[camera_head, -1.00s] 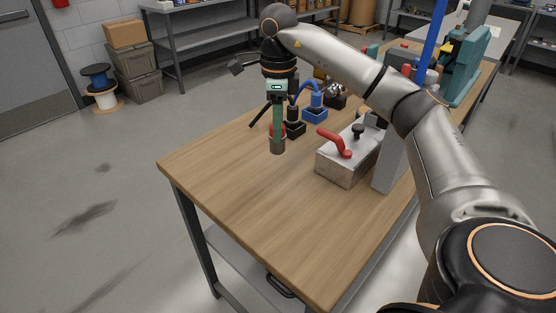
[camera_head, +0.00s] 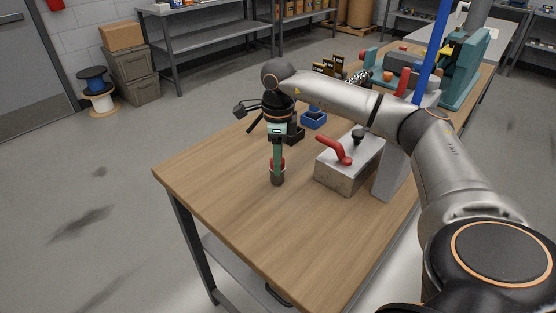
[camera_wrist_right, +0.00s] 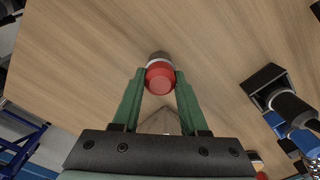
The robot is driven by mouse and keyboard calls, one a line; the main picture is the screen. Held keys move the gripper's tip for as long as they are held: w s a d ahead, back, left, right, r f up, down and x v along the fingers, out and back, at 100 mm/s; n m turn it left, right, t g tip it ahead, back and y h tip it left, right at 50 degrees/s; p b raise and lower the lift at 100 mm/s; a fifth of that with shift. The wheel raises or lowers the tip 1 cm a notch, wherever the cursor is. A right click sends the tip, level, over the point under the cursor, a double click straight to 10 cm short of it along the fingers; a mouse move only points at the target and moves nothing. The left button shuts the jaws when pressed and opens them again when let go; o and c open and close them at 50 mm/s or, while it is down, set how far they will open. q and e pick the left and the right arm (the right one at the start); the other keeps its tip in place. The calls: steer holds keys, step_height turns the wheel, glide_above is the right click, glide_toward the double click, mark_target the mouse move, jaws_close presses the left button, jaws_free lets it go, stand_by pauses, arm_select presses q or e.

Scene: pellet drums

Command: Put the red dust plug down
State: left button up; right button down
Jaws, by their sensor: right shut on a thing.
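The red dust plug (camera_wrist_right: 160,74) sits between the fingertips of my right gripper (camera_wrist_right: 160,82) in the wrist view. It has a red cap, a pale band and a dark grey end. In the head view my right gripper (camera_head: 277,160) points down, shut on the plug, with the dark end lowest, over the wooden table (camera_head: 240,215). The plug looks upright and close to the tabletop; I cannot tell whether it touches. My left gripper is not in view.
A grey block with a red lever handle (camera_head: 337,150) stands just right of the plug. A blue holder (camera_head: 313,119) and a black holder (camera_head: 296,134) are behind. A teal machine (camera_head: 465,70) stands at the far end. The table's near part is clear.

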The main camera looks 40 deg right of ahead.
steer(key=shift+f, duration=0.2)
steer(key=shift+f, duration=0.15)
steer(key=shift+c, duration=2.2)
jaws_free()
step_height(320, 180, up, 12)
